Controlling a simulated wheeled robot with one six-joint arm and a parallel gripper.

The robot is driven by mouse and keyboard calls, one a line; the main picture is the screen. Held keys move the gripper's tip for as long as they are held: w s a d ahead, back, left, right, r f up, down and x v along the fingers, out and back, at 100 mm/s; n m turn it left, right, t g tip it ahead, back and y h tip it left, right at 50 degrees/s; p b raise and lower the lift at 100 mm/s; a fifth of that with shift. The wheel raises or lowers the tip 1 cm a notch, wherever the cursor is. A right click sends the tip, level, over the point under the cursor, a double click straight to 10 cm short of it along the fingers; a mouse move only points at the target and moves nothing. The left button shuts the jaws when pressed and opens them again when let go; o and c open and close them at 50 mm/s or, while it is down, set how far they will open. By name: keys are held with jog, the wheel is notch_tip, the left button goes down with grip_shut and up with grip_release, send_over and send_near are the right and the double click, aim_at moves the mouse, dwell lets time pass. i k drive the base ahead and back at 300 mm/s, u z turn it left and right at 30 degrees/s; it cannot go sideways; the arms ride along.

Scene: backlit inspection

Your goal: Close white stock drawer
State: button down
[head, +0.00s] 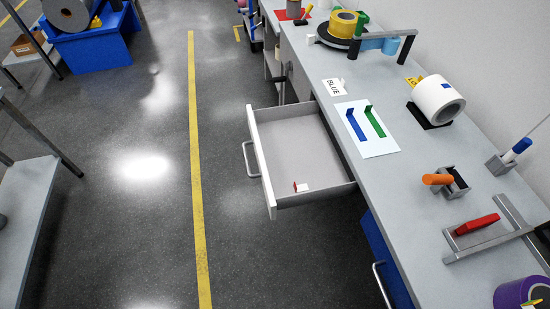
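The white drawer (262,163) stands pulled out from the long grey workbench (380,190), over the floor in the middle of the head view. Its front panel faces left and carries a pale bar handle (246,158). The rest of the drawer's inside looks bare. My gripper is not in view.
A blue drawer (380,258) with a bar handle sits below, nearer. The bench top holds blue and green brackets on a white sheet (378,148), a white roll (437,97) and a red-handled tool (476,224). Floor left of the drawer is clear along a yellow line (196,170).

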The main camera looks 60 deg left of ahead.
aim_at(291, 143)
jog(key=k, duration=0.9)
jog(key=z, duration=1)
jog(key=i, duration=0.9)
jog(key=u, duration=3.2)
jog(key=i, duration=0.5)
jog(key=z, duration=0.1)
jog(key=k, duration=0.5)
jog(key=z, duration=0.6)
jog(key=i, duration=0.7)
